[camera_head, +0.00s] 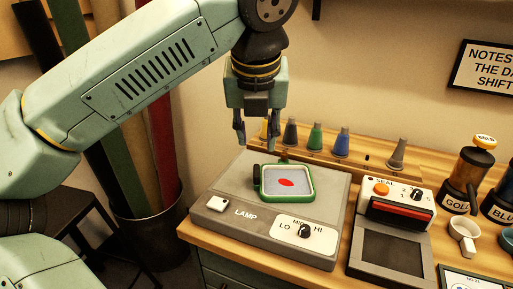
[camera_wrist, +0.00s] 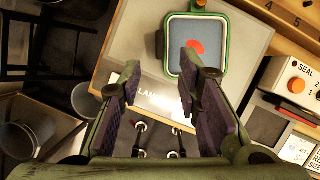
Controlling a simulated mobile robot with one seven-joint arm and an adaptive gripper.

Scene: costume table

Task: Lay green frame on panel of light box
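The green frame (camera_head: 311,183) has a blue-grey inside with a red blot. It lies on top of the grey light box (camera_head: 225,190), marked LAMP, towards its back right. It also shows in the wrist view (camera_wrist: 225,55). A dark knob or grip (camera_head: 257,178) sits at the frame's left side. A separate panel of the box is not visible around the frame; it may be covered. My gripper (camera_head: 256,137) is open and empty, pointing down above the back of the box. In the wrist view its fingers (camera_wrist: 158,75) are apart, with the frame beyond them.
A sealer (camera_head: 392,250) with an orange button stands right of the box. Several coloured cones (camera_head: 316,137) stand on a wooden rack behind. A GOLD jar (camera_head: 466,170) and a white scoop (camera_head: 462,230) are at the right. Rolls stand in a bin (camera_head: 150,225) left of the table.

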